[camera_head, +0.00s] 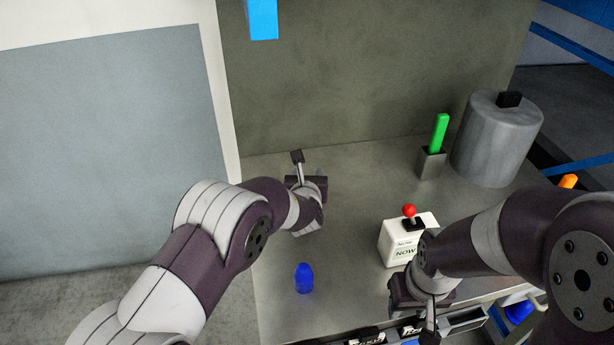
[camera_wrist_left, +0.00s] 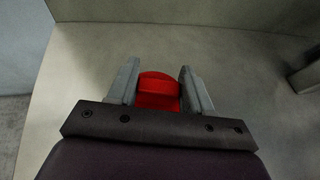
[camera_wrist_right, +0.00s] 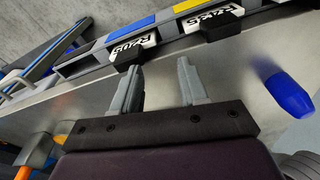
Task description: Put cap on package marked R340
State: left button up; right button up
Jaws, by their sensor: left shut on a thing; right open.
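My left gripper (camera_head: 297,161) is over the back left of the metal table. In the left wrist view its fingers (camera_wrist_left: 160,82) are shut on a red piece (camera_wrist_left: 158,92); I cannot tell whether it is a cap. My right gripper (camera_head: 430,325) is open and empty near the table's front edge; its fingers (camera_wrist_right: 157,82) also show in the right wrist view. A row of holders with white labels (camera_wrist_right: 140,47) runs along that edge, with black blocks (camera_wrist_right: 208,26) at the labels. The labels start with R, but I cannot read R340 on any.
A blue rounded object (camera_head: 303,279) stands at the table's front left. A white box (camera_head: 394,243) with a red-knobbed lever stands beside my right arm. A grey cylinder (camera_head: 497,140) and a green-handled item (camera_head: 438,135) stand at the back right. The table's middle is clear.

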pick_arm(q)
jog(key=shift+s+a+f+b, duration=0.15)
jog(key=shift+f+b, duration=0.1)
jog(key=shift+b, duration=0.2)
jog(key=shift+s+f+b, duration=0.1)
jog(key=shift+f+b, duration=0.05)
jog(key=shift+b, duration=0.15)
jog(key=shift+f, duration=0.1)
jog(key=o, duration=1.1)
